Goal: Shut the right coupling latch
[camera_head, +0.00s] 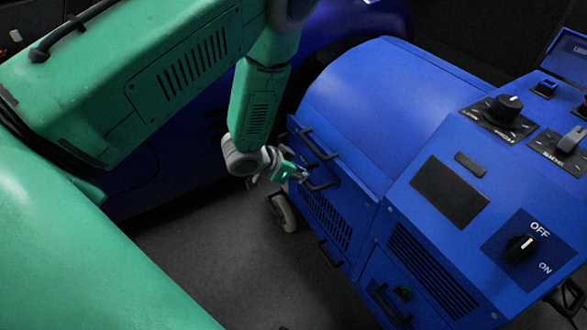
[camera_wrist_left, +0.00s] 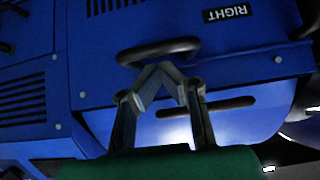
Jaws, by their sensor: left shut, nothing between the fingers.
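The blue dynamometer (camera_head: 345,95) has black bar handles on its side, an upper one (camera_head: 319,146) and a lower one (camera_head: 321,186). My left gripper (camera_head: 303,176) is at this side, close to the lower handle. In the left wrist view, its fingers (camera_wrist_left: 160,70) are shut and empty, with the tips at a black looped handle (camera_wrist_left: 158,48). I cannot tell whether they touch it. A label reading RIGHT (camera_wrist_left: 227,13) is on the blue panel beside this handle. A dark slot or bar (camera_wrist_left: 232,102) lies partly behind one finger. My right gripper is not in view.
The control panel has a rotary ON/OFF switch (camera_head: 520,248), a black knob (camera_head: 505,106) and a dark display (camera_head: 450,191). Vents (camera_head: 430,270) and further handles line the machine's side. A caster wheel (camera_head: 284,212) stands under it. Grey floor (camera_head: 220,255) is clear at lower left.

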